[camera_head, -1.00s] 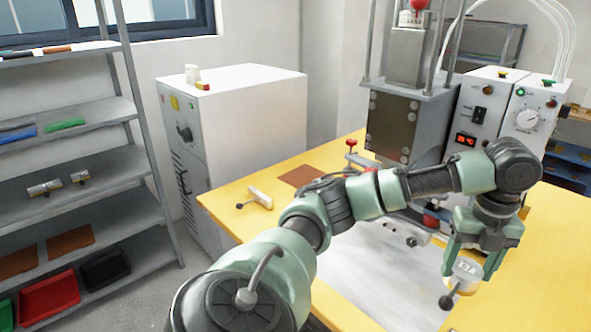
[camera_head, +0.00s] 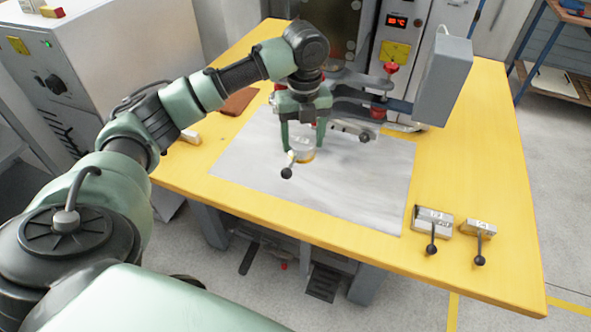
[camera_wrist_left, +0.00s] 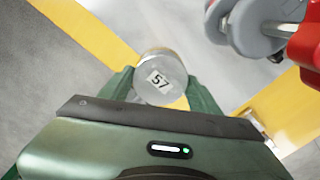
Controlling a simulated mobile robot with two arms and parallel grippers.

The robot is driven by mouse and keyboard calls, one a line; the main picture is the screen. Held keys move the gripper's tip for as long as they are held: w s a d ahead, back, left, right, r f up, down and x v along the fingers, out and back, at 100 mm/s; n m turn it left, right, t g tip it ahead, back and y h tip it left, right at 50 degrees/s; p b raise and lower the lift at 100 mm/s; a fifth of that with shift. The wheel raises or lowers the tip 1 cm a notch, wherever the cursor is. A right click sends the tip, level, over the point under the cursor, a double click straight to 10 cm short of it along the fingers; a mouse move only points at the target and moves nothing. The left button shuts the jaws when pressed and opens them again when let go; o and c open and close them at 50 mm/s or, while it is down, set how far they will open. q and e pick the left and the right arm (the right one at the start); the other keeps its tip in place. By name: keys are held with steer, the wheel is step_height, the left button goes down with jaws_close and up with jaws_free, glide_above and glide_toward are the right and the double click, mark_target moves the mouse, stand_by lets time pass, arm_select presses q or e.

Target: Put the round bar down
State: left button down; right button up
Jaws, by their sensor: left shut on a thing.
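My left gripper (camera_head: 303,149) is shut on the round bar (camera_head: 302,155), a short metal cylinder. A pin with a black ball knob points from it toward the front left. In the left wrist view the bar's pale end face (camera_wrist_left: 161,77) shows a label reading 57, with a green finger on each side. The gripper points down over the grey sheet (camera_head: 330,190) on the yellow table (camera_head: 480,140). I cannot tell whether the bar touches the sheet. My right gripper is not in view.
Two metal blocks (camera_head: 433,217) (camera_head: 480,228) with black-knobbed levers sit at the table's front right. The press machine with red knobs (camera_head: 391,67) and a grey box (camera_head: 444,80) stand behind. A brown plate (camera_head: 238,101) lies at the back left. The sheet's front is clear.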

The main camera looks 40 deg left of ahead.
arm_select(q)
step_height(320, 180, down, 15)
stand_by(0.4)
steer(key=shift+c, duration=1.8)
jaws_free()
steer(key=shift+f, duration=0.15)
steer(key=shift+a, duration=0.1)
step_height(320, 180, up, 12)
steer(key=shift+r, duration=0.15)
